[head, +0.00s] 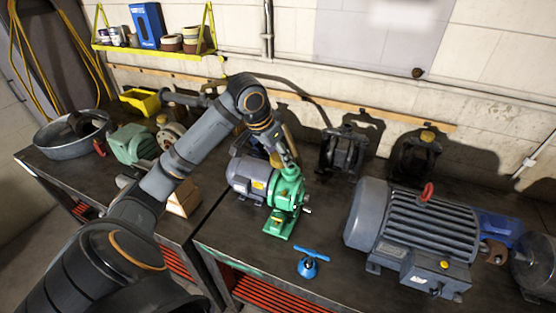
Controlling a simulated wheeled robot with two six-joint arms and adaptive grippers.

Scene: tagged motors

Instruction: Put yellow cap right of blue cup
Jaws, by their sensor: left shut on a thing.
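My left gripper (280,155) is above and behind the green pump head of a small motor. It is shut on a small yellow piece, likely the yellow cap (276,160), which is partly hidden by the fingers and the pump. A small blue round piece with a T-shaped handle (307,266) stands on the table's front part, right of the green foot. It is the closest match to the blue cup, but I cannot tell for sure. My right gripper is not in view.
The grey-blue motor with green pump (286,190) stands left of the blue piece. A large grey motor (415,235) stands to its right. Dark machines (343,150) line the wall. A yellow shelf (150,49) hangs above. Bare tabletop (325,225) lies between the motors.

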